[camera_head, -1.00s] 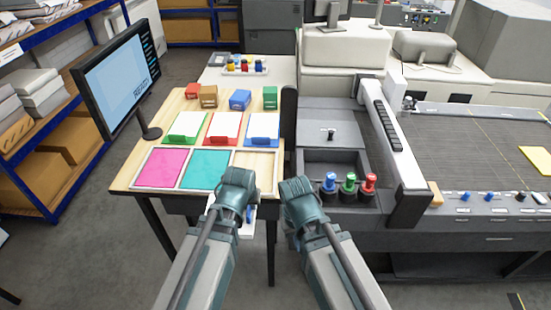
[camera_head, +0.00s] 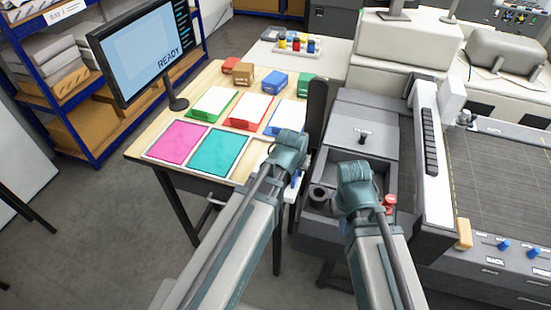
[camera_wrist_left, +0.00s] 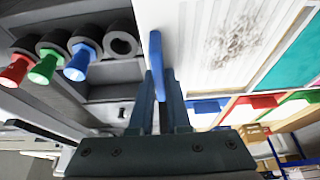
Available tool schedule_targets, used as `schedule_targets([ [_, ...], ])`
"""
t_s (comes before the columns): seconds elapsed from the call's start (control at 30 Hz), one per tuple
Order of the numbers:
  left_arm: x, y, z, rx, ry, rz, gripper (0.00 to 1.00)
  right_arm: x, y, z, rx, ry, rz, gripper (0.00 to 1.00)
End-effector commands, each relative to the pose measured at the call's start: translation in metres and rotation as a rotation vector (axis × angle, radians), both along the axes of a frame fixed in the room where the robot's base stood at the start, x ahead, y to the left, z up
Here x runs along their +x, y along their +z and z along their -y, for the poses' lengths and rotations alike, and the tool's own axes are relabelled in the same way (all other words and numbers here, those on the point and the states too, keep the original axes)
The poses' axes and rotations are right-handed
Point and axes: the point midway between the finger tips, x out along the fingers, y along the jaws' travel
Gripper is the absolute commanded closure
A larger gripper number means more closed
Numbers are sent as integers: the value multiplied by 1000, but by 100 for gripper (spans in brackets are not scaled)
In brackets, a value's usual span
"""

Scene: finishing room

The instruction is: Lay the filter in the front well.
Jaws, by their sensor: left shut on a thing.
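The filter is a white-framed panel with a pleated, grey-speckled face (camera_wrist_left: 232,38) and a blue tab (camera_wrist_left: 166,62). My left gripper (camera_wrist_left: 158,98) is shut on the tab in the left wrist view. In the head view the filter (camera_head: 291,190) shows only as a small white and blue piece under the left gripper, between table and machine. A grey machine has an open recess (camera_head: 348,167) behind its row of holders; I cannot tell if this is the front well. My right gripper (camera_head: 357,172) is over the machine's front; its jaws are hidden.
The wooden table holds pink (camera_head: 175,142) and teal (camera_head: 218,153) panels, paper trays and small boxes. The monitor (camera_head: 140,52) stands at its left. The floor at left is clear.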

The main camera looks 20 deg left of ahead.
Motion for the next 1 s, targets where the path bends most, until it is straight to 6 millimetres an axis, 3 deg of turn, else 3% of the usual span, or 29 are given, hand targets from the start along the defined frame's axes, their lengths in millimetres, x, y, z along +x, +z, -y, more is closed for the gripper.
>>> schedule_targets([
  [0.03,16,-3,-10,1,5,1,100,0,-3,0,0,0,0,100],
  [0.1,30,-4,-22,0,4,1,100,0,-4,0,0,-1,0,100],
  [0.4,76,-10,-63,0,2,1,100,0,-10,0,0,0,0,100],
  [0.9,96,-12,-81,1,2,1,100,0,-12,0,0,1,0,100],
  [1.0,94,-28,-81,1,-1,0,100,0,-28,0,-1,3,0,100],
])
